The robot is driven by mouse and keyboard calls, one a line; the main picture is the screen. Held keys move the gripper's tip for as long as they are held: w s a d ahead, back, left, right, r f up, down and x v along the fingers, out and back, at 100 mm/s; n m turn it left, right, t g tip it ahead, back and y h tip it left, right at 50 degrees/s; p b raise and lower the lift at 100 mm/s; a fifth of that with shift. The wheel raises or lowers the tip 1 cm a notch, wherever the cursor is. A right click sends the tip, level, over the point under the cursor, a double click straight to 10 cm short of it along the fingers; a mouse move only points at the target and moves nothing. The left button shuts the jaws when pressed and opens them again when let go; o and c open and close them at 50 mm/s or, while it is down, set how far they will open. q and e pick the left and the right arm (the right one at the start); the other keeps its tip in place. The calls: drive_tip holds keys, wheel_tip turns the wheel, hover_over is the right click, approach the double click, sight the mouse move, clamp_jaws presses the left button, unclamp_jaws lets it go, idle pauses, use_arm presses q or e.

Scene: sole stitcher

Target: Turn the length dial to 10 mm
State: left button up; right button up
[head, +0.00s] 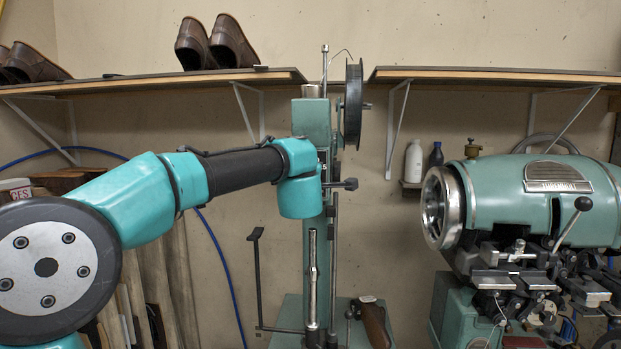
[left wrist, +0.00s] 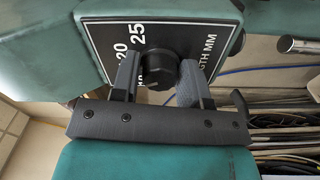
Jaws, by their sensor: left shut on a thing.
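The length dial is a round black knob (left wrist: 156,66) on a black scale plate (left wrist: 180,35) in the left wrist view. The white numbers 25 and 20 show on the plate, with another number partly hidden beside the knob and the lettering "GTH MM" at the right. My left gripper (left wrist: 159,74) has one finger on each side of the knob and is shut on it. I cannot make out which number the knob points to. In the head view my left arm reaches to the green machine column (head: 316,240), and its fingers and the dial are hidden. My right gripper is not in view.
A shelf (head: 150,82) with brown shoes runs along the wall.

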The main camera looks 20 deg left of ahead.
use_arm(q)
drive_tip(key=n, duration=0.3)
drive_tip(key=shift+n, duration=0.4)
drive_tip(key=n, duration=0.4)
idle(0.3)
drive_tip(key=o, duration=0.9)
drive_tip(key=shift+s, duration=0.15)
drive_tip(key=s+d, duration=0.2)
drive_tip(key=s, duration=1.5)
drive_tip(key=shift+d, duration=0.3)
